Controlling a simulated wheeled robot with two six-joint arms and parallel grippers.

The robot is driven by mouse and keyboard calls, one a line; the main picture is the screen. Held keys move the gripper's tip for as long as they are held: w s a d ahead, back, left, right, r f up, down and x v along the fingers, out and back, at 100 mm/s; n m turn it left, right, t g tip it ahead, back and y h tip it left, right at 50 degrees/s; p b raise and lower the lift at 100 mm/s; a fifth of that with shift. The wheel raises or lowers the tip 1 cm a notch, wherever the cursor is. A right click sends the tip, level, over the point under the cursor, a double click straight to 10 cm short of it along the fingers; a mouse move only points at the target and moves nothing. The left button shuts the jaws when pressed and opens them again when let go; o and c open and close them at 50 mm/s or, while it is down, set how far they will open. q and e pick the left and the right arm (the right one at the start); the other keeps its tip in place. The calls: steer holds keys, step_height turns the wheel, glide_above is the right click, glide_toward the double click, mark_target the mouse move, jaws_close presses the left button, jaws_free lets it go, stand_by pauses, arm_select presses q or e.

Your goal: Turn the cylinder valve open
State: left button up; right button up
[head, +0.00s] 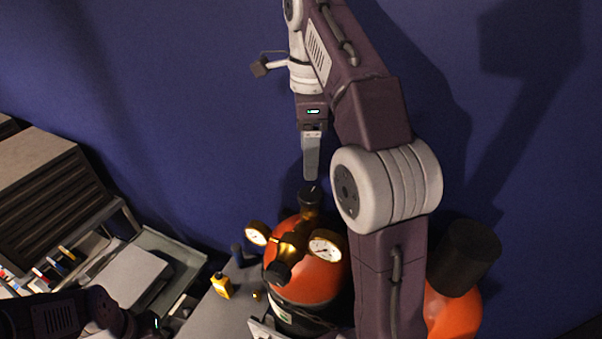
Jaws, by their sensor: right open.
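An orange gas cylinder (318,275) with a black lower body stands at the bottom centre. A black valve knob (310,196) tops it. A brass regulator (291,245) with two round gauges, the left (257,233) and the right (325,247), is fitted below the knob. My right gripper (311,177) points down just above the knob, open and seen edge-on. I cannot tell whether its fingertips touch the knob or stop short. My left arm enters at the bottom left, with its fingers outside the picture.
A second orange cylinder (452,308) with a black cap (464,257) stands at the right, partly behind my right arm. A small yellow device (221,286) lies on the grey surface (207,316). A ribbed brown unit (45,200) and a tray (177,252) are at the left. A blue wall closes the back.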

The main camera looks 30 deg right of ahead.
mark_target(311, 193)
steer(key=s+f, duration=0.1)
steer(key=s, duration=0.1)
steer(key=s+f+b, duration=0.1)
steer(key=s+f, duration=0.1)
steer(key=shift+b, duration=0.3)
steer(key=shift+f, duration=0.85)
steer(key=w+f, duration=0.3)
steer(key=f, duration=0.1)
steer(key=shift+w+b, duration=0.35)
steer(key=shift+b, duration=0.05)
steer(key=shift+s+r, duration=0.15)
steer(key=shift+s, duration=0.6)
steer(key=shift+s+r, duration=0.1)
steer(key=shift+s, duration=0.15)
steer(key=c, duration=0.3)
steer(key=shift+w, duration=0.1)
steer(key=c, duration=0.5)
steer(key=shift+w+d+f, duration=0.1)
steer(key=shift+w+f, duration=0.1)
steer(key=shift+w, duration=0.2)
steer(key=c, duration=0.6)
arm_select(q)
steer(key=shift+s+d+f, duration=0.1)
steer(key=shift+s+f, duration=0.2)
steer(key=shift+f, duration=0.35)
steer(key=shift+s+f, duration=0.3)
steer(key=shift+f, duration=0.3)
arm_select(e)
steer(key=shift+o, duration=0.2)
steer(key=shift+s, duration=0.1)
